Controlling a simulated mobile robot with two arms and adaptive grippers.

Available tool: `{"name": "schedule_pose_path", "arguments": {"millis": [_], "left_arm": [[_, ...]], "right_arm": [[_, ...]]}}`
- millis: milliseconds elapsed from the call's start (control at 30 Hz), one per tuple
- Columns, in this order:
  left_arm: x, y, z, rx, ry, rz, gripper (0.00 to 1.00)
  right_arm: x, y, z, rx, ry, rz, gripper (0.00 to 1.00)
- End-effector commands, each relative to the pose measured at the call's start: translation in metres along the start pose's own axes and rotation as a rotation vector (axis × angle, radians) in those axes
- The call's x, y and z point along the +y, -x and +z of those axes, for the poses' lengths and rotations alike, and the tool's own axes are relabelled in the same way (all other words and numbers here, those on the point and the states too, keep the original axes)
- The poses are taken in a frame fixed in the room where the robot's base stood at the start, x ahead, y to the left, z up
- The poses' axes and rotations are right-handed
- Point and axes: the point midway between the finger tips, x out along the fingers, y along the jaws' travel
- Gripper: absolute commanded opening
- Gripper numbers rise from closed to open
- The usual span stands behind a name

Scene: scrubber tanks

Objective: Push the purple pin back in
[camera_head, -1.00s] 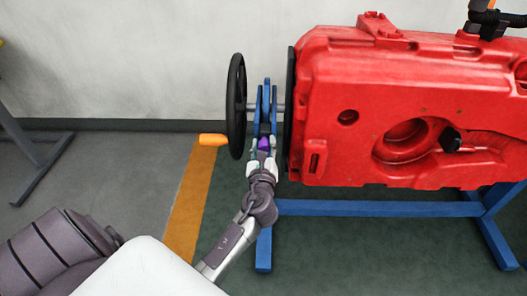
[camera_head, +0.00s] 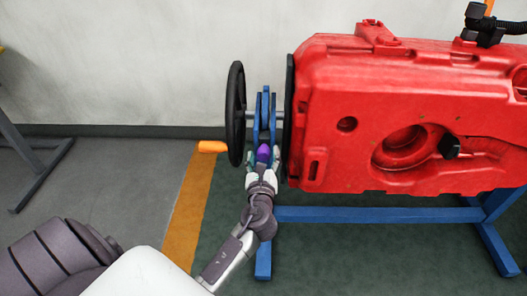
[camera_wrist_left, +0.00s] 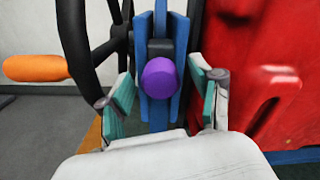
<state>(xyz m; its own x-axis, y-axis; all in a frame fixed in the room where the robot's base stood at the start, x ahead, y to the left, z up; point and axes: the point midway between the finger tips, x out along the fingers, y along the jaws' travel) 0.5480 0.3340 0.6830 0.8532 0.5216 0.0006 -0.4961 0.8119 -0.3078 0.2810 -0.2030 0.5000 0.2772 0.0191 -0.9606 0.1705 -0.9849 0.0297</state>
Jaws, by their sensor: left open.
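The purple pin (camera_wrist_left: 160,78) has a round head and sits at the front of the blue bracket (camera_wrist_left: 145,50), below a dark block. In the head view the purple pin (camera_head: 263,153) shows just beyond my left gripper (camera_head: 262,160). In the left wrist view my left gripper (camera_wrist_left: 163,100) is open, with one teal-padded finger on each side of the pin. There are visible gaps between the fingers and the pin head. The pin's shaft is hidden behind its head. My right gripper is not in view.
A black handwheel (camera_head: 236,115) with an orange handle (camera_head: 212,147) stands just left of the bracket. A large red tank (camera_head: 400,110) is close on the right, on a blue stand (camera_head: 370,213). Open floor lies in front.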

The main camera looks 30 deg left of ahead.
Motion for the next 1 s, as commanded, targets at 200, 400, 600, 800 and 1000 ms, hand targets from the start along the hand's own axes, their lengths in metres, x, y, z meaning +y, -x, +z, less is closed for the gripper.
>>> {"name": "schedule_pose_path", "arguments": {"millis": [200, 400, 600, 800, 1000], "left_arm": [[0.001, 0.049, -0.001, 0.004, 0.001, 0.001, 0.65], [0.001, 0.084, -0.001, 0.002, 0.000, 0.001, 0.65], [0.000, 0.098, 0.000, 0.000, 0.002, 0.001, 0.65], [0.000, 0.099, 0.001, -0.001, 0.002, 0.001, 0.65], [0.000, 0.099, 0.001, -0.001, 0.002, 0.001, 0.65]], "right_arm": [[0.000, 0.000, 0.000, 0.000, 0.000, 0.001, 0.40], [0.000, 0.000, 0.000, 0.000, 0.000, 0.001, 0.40], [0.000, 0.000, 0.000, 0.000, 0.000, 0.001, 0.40], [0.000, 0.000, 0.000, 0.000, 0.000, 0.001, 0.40], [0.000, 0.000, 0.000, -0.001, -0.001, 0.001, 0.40]]}}
